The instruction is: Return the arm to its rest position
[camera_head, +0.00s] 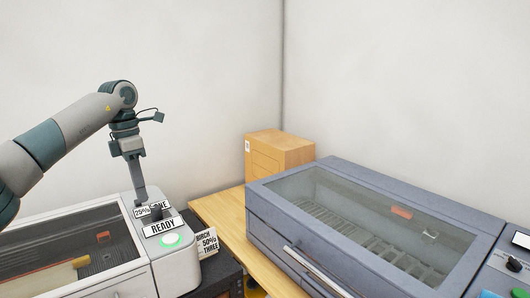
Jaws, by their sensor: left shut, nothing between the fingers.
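My left arm comes in from the left, bent at its elbow, with its wrist pointing down. My left gripper (142,203) is shut and empty, just above or at the small label signs on the white machine at left; whether it touches them I cannot tell. It partly hides the sign reading 25% (141,212). Below it are a READY sign (163,228) and a round button lit green (171,240). My right gripper is not in view.
The white machine (128,262) has a dark clear lid. A sign reading BIRCH 50% THREE (207,243) stands beside it. A larger grey-blue machine (275,222) with a glass lid is at right. A cardboard box (292,155) stands behind on the wooden table (237,240). Walls close the back.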

